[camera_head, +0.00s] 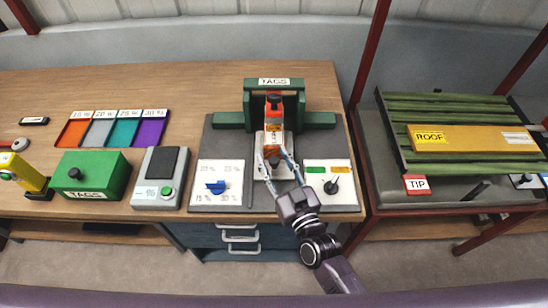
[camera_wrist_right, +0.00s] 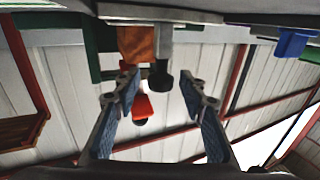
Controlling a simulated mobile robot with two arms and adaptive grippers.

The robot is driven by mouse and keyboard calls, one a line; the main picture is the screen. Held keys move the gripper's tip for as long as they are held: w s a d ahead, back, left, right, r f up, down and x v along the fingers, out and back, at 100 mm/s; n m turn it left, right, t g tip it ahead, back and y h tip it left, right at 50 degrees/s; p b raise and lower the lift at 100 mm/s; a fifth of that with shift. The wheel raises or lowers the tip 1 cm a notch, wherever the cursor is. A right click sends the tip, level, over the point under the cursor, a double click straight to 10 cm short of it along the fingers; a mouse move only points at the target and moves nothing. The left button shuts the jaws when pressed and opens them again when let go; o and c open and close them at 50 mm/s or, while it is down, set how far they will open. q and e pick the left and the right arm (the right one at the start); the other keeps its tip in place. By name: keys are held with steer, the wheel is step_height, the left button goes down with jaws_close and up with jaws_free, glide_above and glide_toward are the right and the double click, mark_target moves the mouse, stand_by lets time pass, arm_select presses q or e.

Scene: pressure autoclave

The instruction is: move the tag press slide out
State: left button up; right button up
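The tag press is a green frame (camera_head: 274,84) labelled TAGS, on a dark grey board. Its pale slide (camera_head: 260,171) projects toward me under the frame. An orange and red part with a white label (camera_head: 274,128) stands in the middle of the press. My right gripper (camera_head: 274,153) is open over the slide, its fingers spread to either side. In the right wrist view, the open fingers (camera_wrist_right: 162,85) flank a dark round knob (camera_wrist_right: 160,78) on a grey stem, with visible gaps on both sides. Whether anything touches is unclear. My left gripper is out of view.
A white dial panel with a blue knob (camera_head: 216,187) is left of the slide; another with a black knob (camera_head: 331,187) is right. Further left are a grey device (camera_head: 160,178), a green TAGS box (camera_head: 91,176) and coloured trays (camera_head: 113,130). A slatted rack (camera_head: 450,110) stands right.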

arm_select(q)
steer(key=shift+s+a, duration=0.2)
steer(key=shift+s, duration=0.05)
arm_select(e)
jaws_close()
